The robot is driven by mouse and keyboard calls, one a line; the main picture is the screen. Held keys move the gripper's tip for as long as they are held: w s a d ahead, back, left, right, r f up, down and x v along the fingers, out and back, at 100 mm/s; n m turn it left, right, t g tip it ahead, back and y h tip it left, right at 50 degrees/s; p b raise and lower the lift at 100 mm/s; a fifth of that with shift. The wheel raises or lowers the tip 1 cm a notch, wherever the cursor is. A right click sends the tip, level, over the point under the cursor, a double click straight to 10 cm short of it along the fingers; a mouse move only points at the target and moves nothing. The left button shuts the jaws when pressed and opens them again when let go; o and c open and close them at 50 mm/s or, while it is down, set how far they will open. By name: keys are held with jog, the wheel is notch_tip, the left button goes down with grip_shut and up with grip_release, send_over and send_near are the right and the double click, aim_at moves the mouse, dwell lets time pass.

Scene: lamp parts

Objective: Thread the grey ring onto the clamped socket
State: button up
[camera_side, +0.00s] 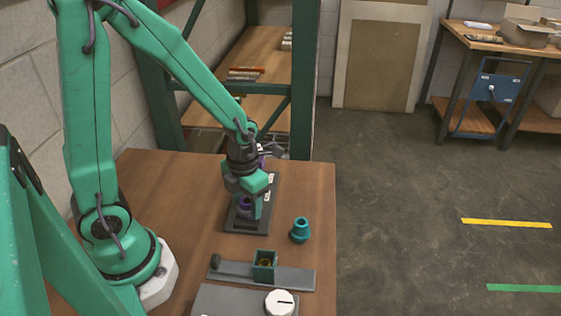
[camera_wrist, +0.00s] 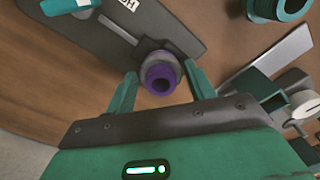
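In the wrist view a purple hollow part (camera_wrist: 159,79) stands in a grey round collar (camera_wrist: 158,60), which sits on a dark grey board (camera_wrist: 105,35). I cannot tell whether this collar is the grey ring or part of the clamp. My gripper (camera_wrist: 160,70) is open, with one teal finger on each side of the purple part. In the side view my gripper (camera_side: 255,196) is low over the board (camera_side: 240,222), and the purple part (camera_side: 245,203) shows beside the finger, mostly hidden.
A teal flanged part (camera_side: 300,230) stands right of the board. In front are a green open box (camera_side: 264,266) on a grey plate (camera_side: 295,277), and a grey unit (camera_side: 230,302) with a white knob (camera_side: 279,302). Bare wood (camera_side: 310,185) is clear at the back right.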

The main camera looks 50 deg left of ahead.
jog(key=shift+w, duration=0.15)
jog(key=shift+n, duration=0.4)
jog(key=n, duration=0.6)
jog(key=shift+r, duration=0.1)
jog(key=shift+n, duration=0.3)
jog(key=n, duration=0.6)
dwell(0.4)
jog(key=shift+c, duration=0.4)
